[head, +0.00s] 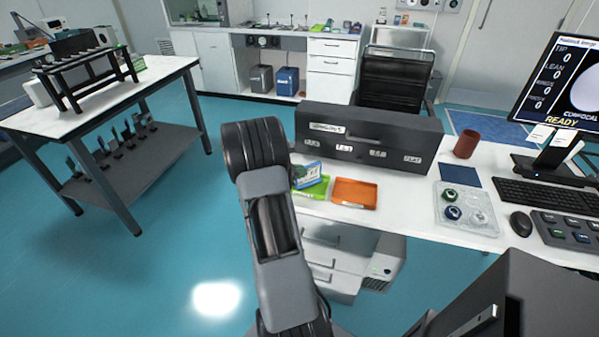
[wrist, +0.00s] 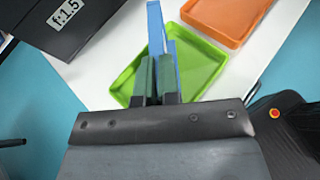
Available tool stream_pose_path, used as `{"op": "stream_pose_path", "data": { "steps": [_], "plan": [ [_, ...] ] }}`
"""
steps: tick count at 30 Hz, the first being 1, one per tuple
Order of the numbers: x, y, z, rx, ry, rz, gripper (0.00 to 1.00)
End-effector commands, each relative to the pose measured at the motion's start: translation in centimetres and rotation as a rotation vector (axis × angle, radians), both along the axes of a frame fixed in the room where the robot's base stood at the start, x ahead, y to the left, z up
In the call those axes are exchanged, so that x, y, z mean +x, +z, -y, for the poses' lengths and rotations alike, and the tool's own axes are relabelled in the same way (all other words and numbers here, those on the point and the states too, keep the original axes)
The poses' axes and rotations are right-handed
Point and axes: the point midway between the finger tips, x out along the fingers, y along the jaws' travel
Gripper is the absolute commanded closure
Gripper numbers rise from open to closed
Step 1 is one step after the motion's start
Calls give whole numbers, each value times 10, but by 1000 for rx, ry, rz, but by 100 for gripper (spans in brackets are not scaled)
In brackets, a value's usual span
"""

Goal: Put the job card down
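The job card (wrist: 156,30) shows edge-on as a thin blue sheet in the wrist view. My gripper (wrist: 156,75) is shut on it, with one dark finger on each side. In the head view the job card (head: 307,174) shows a blue and pale face, tilted, at the green tray (head: 317,188). My gripper is hidden behind my arm there. In the wrist view the green tray (wrist: 205,68) lies under and around the card. I cannot tell whether the card touches the tray.
An orange tray (head: 355,193) lies just right of the green one. A long dark case (head: 370,137) stands behind both. A brown cup (head: 466,144), a clear tray of round parts (head: 467,222) and a keyboard (head: 545,195) are farther right. The table's front edge is close to the trays.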

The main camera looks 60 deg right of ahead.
Motion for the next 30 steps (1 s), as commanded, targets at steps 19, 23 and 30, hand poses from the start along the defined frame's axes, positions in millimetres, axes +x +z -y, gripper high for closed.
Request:
{"op": "stream_pose_path", "data": {
  "steps": [19,23,30],
  "plan": [
    [0,-4,0,0,0,0,71],
    [0,-3,0,0,0,0,71],
    [8,8,-14,1,4,1,71]
  ]
}}
